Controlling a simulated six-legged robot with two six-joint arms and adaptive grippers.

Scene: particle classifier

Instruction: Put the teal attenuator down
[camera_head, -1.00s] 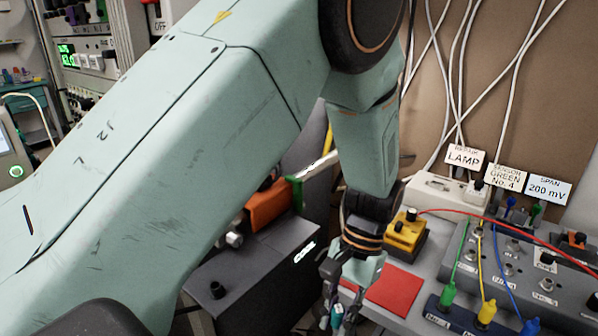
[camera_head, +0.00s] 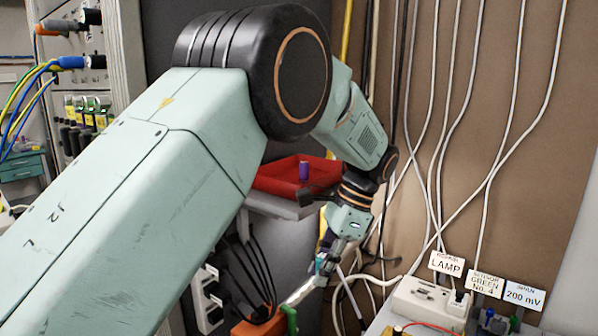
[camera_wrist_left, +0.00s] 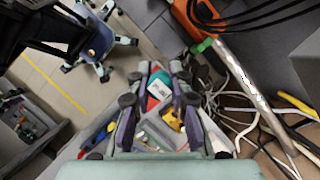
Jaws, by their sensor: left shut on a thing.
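My left gripper (camera_head: 325,262) hangs in the air in the head view, in front of the brown wall and to the left of the bench. It is shut on the teal attenuator (camera_head: 320,266), which is small and mostly hidden by the fingers. In the left wrist view the two dark fingers of my left gripper (camera_wrist_left: 160,100) show, with the teal attenuator (camera_wrist_left: 152,102) between them. My right gripper is not in view.
A red tray (camera_head: 270,178) with a purple piece (camera_head: 304,170) in it stands on a grey shelf behind my wrist. An orange-and-green item (camera_head: 262,324) lies below. Bench labels (camera_head: 447,263), a white box (camera_head: 425,300) and hanging cables are at the right.

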